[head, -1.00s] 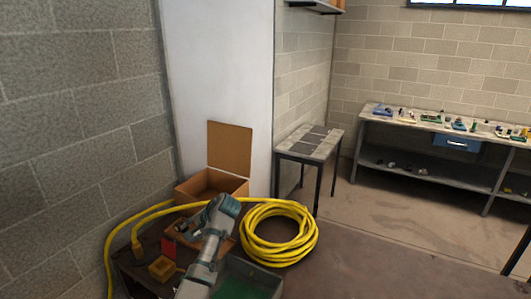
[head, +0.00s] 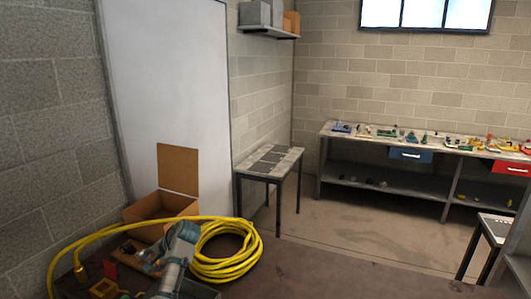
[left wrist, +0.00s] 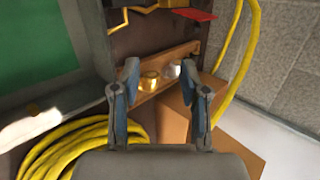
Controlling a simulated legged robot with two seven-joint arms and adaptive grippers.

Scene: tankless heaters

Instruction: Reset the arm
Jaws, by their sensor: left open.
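My left arm comes in at the bottom of the head view, above a cluttered low table. My left gripper (left wrist: 159,76) shows in the left wrist view, its two fingers apart with nothing between them. Beyond the fingertips lie a brass-coloured fitting (left wrist: 149,81) and a silver one (left wrist: 172,69) on a wooden strip. The gripper looks clear of them, though the exact gap cannot be told. My right gripper is not in view.
A yellow hose coil (head: 226,252) and an open cardboard box (head: 160,207) are close to my left arm. A small table (head: 269,166) stands beyond them. A long workbench (head: 345,134) with small parts lines the back wall. The middle floor is clear.

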